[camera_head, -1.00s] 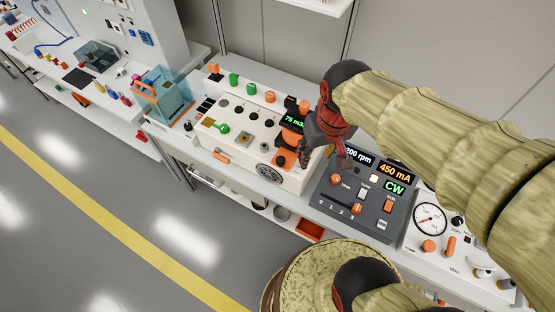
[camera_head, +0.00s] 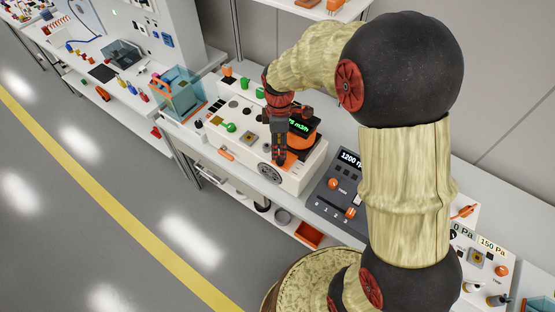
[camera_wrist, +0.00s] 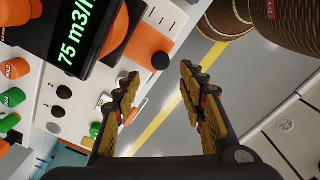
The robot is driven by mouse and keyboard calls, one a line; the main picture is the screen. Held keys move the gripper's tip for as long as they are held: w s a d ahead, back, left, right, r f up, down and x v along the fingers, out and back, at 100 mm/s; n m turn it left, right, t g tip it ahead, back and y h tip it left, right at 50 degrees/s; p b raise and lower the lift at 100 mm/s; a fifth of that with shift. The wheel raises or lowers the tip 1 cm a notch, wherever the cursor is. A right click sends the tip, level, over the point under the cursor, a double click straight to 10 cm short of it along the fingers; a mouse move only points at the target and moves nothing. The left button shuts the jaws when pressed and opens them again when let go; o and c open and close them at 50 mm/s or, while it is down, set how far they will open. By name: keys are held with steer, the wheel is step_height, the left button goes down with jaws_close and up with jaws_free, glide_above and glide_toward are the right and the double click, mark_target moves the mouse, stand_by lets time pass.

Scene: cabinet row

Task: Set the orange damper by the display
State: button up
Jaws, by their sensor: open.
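The green-lit display (camera_head: 299,125) reads about 75 m3/h and sits at the right end of a cream console; it also shows at upper left in the wrist view (camera_wrist: 72,35). A large rounded orange part (camera_head: 300,143) lies right beside the display, and shows in the wrist view (camera_wrist: 112,32). A second orange part (camera_wrist: 148,42) with a black knob lies just beyond it. I cannot tell which of these is the damper. My gripper (camera_head: 280,160) points down over the console beside them. In the wrist view its fingers (camera_wrist: 159,76) are apart with nothing between them.
The console (camera_head: 232,108) carries green and orange knobs and a round black dial (camera_head: 269,173) on its front. A dark grey panel (camera_head: 334,190) stands to its right. A clear box (camera_head: 183,92) stands left. An orange bin (camera_head: 308,234) sits below.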

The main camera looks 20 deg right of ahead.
mark_target(279, 159)
step_height(279, 159, down, 8)
steer(key=shift+r+b, duration=0.15)
steer(key=shift+b, duration=0.55)
steer(key=c, duration=0.3)
steer(key=c, duration=0.8)
jaws_close()
